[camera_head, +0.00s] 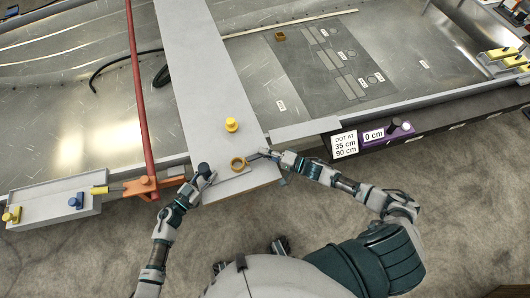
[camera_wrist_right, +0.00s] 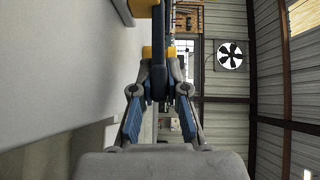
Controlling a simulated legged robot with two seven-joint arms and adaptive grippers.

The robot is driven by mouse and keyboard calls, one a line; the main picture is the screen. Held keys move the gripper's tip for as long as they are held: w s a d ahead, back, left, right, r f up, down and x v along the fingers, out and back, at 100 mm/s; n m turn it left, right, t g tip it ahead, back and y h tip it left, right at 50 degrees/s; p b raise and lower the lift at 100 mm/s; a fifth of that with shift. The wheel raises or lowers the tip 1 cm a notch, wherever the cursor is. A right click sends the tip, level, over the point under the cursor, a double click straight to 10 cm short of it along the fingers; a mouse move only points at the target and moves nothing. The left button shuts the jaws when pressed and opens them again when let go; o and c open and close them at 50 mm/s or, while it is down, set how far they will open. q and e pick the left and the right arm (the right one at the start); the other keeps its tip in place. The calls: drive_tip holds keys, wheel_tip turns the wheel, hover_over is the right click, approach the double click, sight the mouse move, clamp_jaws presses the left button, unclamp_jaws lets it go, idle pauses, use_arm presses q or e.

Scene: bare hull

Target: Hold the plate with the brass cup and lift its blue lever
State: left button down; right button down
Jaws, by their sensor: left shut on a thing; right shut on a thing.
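The brass cup (camera_head: 238,164) sits on a small grey plate (camera_head: 236,176) at the near end of a long grey plank. A dark knob (camera_head: 204,168) stands at the plate's left side. My left gripper (camera_head: 207,178) is shut there, at the knob and plate edge; its exact grip is hard to make out. My right gripper (camera_head: 257,156) is at the cup's right side. In the right wrist view its fingers (camera_wrist_right: 159,82) are shut on the blue lever (camera_wrist_right: 158,30), with a brass-coloured part (camera_wrist_right: 143,8) beyond. The lever's angle is unclear.
A yellow knob (camera_head: 231,125) stands on the plank (camera_head: 205,80) behind the cup. A red bar (camera_head: 138,90) runs up to the left. A tray (camera_head: 50,200) with blue and yellow knobs is at left. A labelled dark rail (camera_head: 440,118) lies to the right.

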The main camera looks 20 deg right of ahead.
sight(258, 156)
drive_tip(key=r+n+h, duration=0.1)
drive_tip(key=r+n+g+h, duration=0.1)
drive_tip(key=r, duration=0.1)
drive_tip(key=shift+a+n+g+h, duration=0.3)
drive_tip(key=shift+a, duration=0.1)
drive_tip(key=shift+a+r+n+g+h, duration=0.4)
drive_tip(key=shift+a+r+n+h, duration=0.35)
drive_tip(key=shift+h, duration=0.35)
use_arm(q)
drive_tip(key=shift+d+f, duration=0.1)
use_arm(e)
drive_tip(key=shift+a+r+n+g+h, duration=0.3)
drive_tip(key=shift+a+r+n+h, duration=0.2)
drive_tip(key=shift+n+h, duration=0.25)
use_arm(q)
drive_tip(key=shift+s, duration=0.1)
use_arm(e)
drive_tip(key=shift+s, duration=0.1)
drive_tip(key=c, duration=1.2)
unclamp_jaws()
drive_tip(key=shift+o, duration=0.2)
drive_tip(key=shift+d, duration=0.1)
